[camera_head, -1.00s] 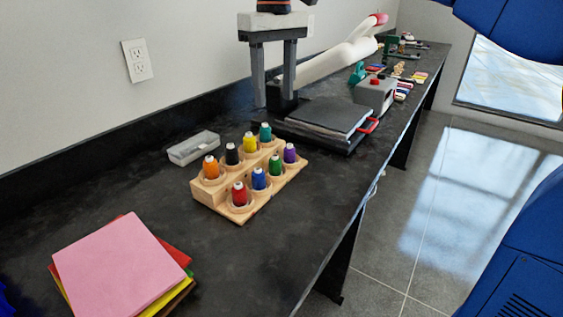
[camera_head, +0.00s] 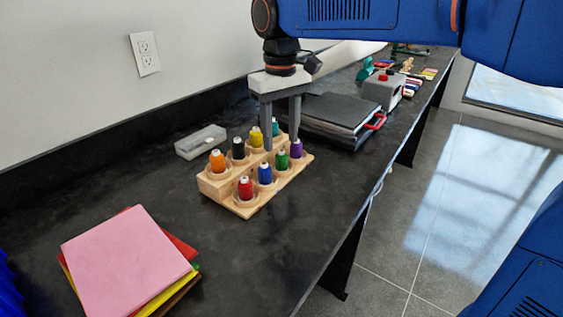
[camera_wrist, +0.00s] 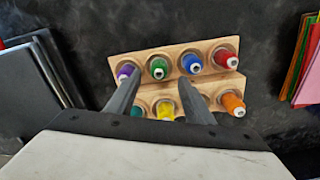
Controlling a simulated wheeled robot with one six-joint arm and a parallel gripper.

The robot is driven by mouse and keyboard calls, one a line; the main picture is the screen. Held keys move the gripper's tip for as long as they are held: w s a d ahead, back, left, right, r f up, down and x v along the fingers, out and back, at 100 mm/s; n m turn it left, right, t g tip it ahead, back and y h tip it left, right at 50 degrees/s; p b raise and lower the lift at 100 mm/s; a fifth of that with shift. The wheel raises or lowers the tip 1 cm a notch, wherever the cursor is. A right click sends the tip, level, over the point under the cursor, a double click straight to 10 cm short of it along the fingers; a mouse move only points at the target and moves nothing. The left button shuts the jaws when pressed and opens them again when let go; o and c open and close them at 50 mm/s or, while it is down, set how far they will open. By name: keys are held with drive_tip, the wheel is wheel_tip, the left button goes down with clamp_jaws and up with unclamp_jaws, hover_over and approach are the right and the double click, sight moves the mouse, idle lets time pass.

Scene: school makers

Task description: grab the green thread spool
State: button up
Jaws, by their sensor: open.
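The green thread spool (camera_head: 282,160) stands upright in the front row of a wooden spool rack (camera_head: 243,207), between the blue spool (camera_head: 265,173) and the purple spool (camera_head: 296,148). In the wrist view the green spool (camera_wrist: 158,68) shows just beyond and between my two fingers. My gripper (camera_head: 282,142) is open and empty, pointing down above the rack. In the head view its fingers partly cover the teal spool (camera_head: 275,127) at the back. In the wrist view the fingers cover parts of the rack's near row.
Red, orange, black and yellow spools (camera_head: 256,137) share the rack. Behind it lie dark binders (camera_head: 325,115); a clear box (camera_head: 200,141) sits to the left. A stack of coloured paper (camera_head: 125,262) lies at the front left. The counter between paper and rack is clear.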

sight(281, 150)
drive_tip(key=shift+w+f, duration=0.1)
drive_tip(key=shift+f, duration=2.5)
drive_tip(key=c, duration=1.1)
